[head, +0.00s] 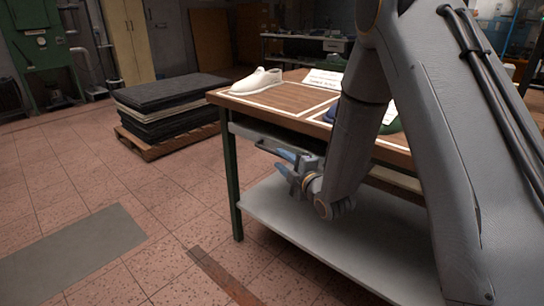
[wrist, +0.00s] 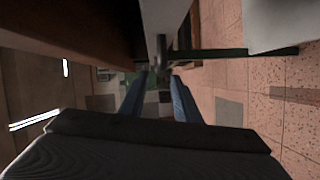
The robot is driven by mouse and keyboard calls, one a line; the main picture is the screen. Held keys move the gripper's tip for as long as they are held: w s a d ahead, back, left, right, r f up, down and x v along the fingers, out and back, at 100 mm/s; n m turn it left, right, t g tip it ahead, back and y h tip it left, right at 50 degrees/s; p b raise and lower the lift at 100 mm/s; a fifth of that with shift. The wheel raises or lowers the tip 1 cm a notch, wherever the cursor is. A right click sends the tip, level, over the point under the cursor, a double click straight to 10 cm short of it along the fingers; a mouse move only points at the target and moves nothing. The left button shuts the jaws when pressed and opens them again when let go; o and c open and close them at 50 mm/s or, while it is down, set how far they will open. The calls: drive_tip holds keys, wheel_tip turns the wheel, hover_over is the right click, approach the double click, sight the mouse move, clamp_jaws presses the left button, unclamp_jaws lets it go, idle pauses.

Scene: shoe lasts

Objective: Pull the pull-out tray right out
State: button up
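The pull-out tray (head: 262,131) shows as a pale grey panel under the wooden table top in the head view. A dark bar handle (head: 267,149) stands out from its front. My gripper (head: 281,161), with blue fingers, is at the handle's right part, below the table edge. In the wrist view my gripper (wrist: 159,82) has its two fingers apart with a gap between them. The handle (wrist: 160,46) shows near the fingertips there, beside the pale tray (wrist: 163,14). Whether the fingers touch the handle is unclear. My arm hides the tray's right part.
The table (head: 285,98) carries a white shoe last (head: 257,82) and a sign. A grey lower shelf (head: 300,228) lies below my gripper, and a green leg (head: 232,180) stands left. A pallet with dark sheets (head: 165,105) is farther left. The tiled floor in front is mostly clear.

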sight(275, 154)
drive_tip(key=x, duration=0.7)
drive_tip(key=shift+w, duration=0.2)
drive_tip(key=shift+c, duration=0.2)
clamp_jaws()
